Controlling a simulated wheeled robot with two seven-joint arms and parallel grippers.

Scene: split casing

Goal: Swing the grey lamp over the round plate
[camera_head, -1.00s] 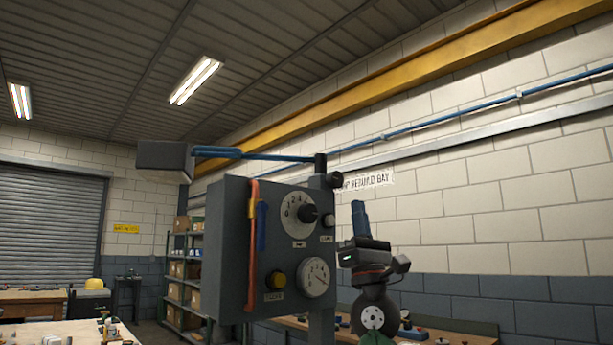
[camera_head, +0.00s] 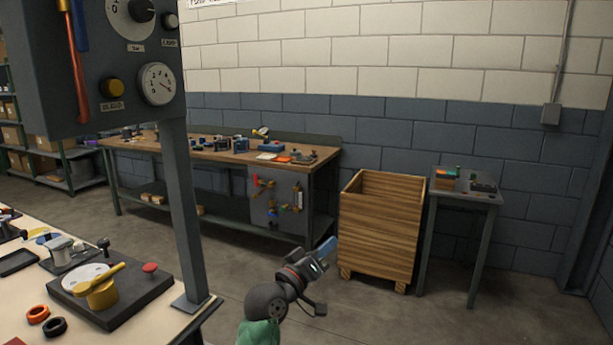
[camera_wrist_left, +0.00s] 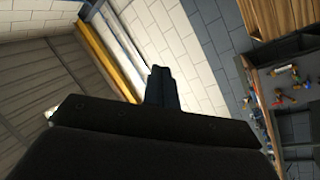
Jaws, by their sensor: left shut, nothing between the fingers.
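The grey lamp is not in view now; the head view cuts off above the grey panel (camera_head: 104,92). A white round plate (camera_head: 80,276) lies on a dark slab (camera_head: 125,312) on the bench at the lower left. A yellow pot with a bar across it stands in front and partly covers it. My left gripper (camera_head: 327,246) is at the bottom centre, well right of the bench, over the floor. Its blue fingers are together and empty; they also show in the left wrist view (camera_wrist_left: 161,85). My right gripper is not in view.
A post (camera_head: 184,215) carries the panel at the bench's right edge. A red knob (camera_head: 150,267) stands on the slab. A workbench (camera_head: 215,150), a wooden crate (camera_head: 380,228) and a small table (camera_head: 463,195) stand along the wall. Floor between them and me is clear.

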